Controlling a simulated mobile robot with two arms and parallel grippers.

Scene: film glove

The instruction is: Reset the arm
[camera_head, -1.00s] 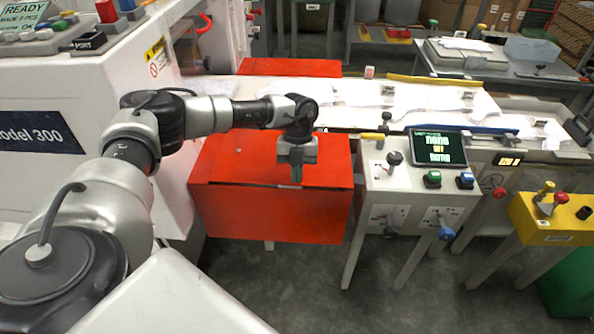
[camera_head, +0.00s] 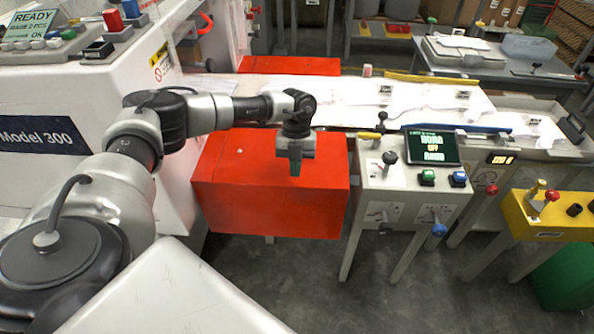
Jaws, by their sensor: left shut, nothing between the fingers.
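My left arm comes in from the left and reaches across in front of the white machine. My left gripper (camera_head: 295,168) points down over the red box (camera_head: 270,205), in front of its upper face. Its fingers are together with nothing between them. Whether it touches the box cannot be told from this view, but no contact shows. My right gripper is not in view.
A control stand (camera_head: 405,200) with a dark screen (camera_head: 432,148), levers and buttons stands right of the red box. A yellow box (camera_head: 545,215) is further right. The white machine (camera_head: 50,95) is at left. Grey floor (camera_head: 300,270) is open in front.

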